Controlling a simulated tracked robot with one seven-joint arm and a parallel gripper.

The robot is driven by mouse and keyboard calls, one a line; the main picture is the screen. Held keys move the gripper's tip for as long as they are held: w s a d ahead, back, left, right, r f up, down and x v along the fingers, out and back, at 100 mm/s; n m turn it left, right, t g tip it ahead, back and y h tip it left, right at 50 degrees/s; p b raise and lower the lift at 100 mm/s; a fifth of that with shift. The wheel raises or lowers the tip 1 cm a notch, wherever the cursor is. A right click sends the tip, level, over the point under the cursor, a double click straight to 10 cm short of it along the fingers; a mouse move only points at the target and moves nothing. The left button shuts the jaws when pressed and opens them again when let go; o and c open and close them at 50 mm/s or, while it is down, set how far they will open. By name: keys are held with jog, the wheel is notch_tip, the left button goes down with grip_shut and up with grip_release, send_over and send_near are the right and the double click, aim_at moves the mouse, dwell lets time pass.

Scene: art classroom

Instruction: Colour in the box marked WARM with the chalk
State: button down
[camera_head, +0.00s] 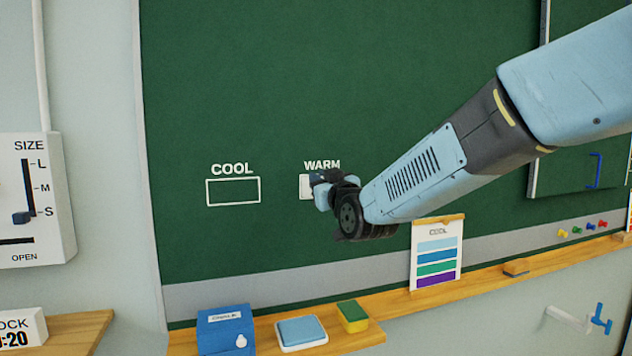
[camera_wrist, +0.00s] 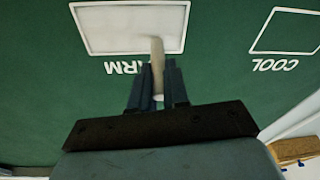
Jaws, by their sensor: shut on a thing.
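The dark green chalkboard (camera_head: 235,90) carries a box marked WARM (camera_head: 306,187), largely hidden behind my gripper in the head view. In the wrist view, which is upside down, the WARM box (camera_wrist: 105,30) is filled with pale whitish chalk nearly to its outline. A whitish chalk stick (camera_wrist: 157,50) stands out from my gripper (camera_wrist: 156,68), which is shut on it. The chalk's tip overlaps the box in view; whether it touches the board I cannot tell. My gripper (camera_head: 324,190) is close to the board, just below the word WARM.
The box marked COOL (camera_head: 233,191) is an empty outline left of WARM. Below, the ledge holds a blue box (camera_head: 222,330), a blue pad (camera_head: 300,331), a sponge (camera_head: 353,316) and a COOL colour card (camera_head: 436,254). A SIZE panel (camera_head: 30,200) is at left.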

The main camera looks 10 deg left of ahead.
jog(key=shift+s, duration=0.1)
jog(key=r+v, duration=0.1)
jog(key=v, duration=0.5)
jog(key=shift+s, duration=0.5)
